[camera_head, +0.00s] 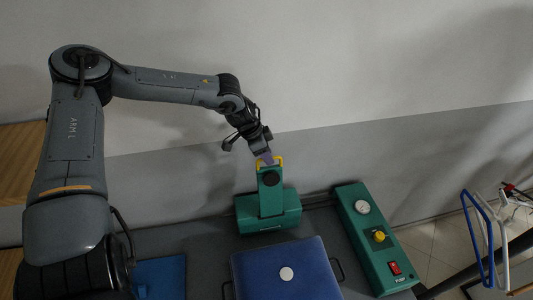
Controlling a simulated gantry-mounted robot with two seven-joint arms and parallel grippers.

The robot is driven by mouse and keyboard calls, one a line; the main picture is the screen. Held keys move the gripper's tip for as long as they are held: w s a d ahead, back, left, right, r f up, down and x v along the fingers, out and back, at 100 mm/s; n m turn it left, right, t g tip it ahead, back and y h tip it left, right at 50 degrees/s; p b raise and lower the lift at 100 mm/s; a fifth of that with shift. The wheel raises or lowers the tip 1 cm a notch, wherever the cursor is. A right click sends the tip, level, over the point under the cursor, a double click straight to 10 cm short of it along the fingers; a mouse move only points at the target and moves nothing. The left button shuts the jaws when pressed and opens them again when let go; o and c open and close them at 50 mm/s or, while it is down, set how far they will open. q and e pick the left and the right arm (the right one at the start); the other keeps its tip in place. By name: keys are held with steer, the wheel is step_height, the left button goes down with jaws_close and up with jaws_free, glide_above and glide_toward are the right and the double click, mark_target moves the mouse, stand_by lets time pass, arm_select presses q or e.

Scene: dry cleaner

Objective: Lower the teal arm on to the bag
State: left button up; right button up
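The teal arm (270,192) stands raised on a teal base (280,222) at the back of the table, with a dark round disc on its face and a yellow handle (280,160) at its top. My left gripper (266,157) reaches down from the upper left, with its fingertips at the yellow handle. Its fingers overlap the handle, and I cannot tell whether they are closed on it. A blue padded, bag-like piece (270,262) with a white round spot lies in front of the teal base. My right gripper is not in view.
A teal control box (378,238) with a gauge, yellow knob and red switch stands right of the base. A blue flat piece (161,277) lies at the lower left. Blue and white frames (474,240) stand at the far right. A grey-white wall rises behind.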

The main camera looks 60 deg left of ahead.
arm_select(q)
jaws_close()
stand_by(0.5)
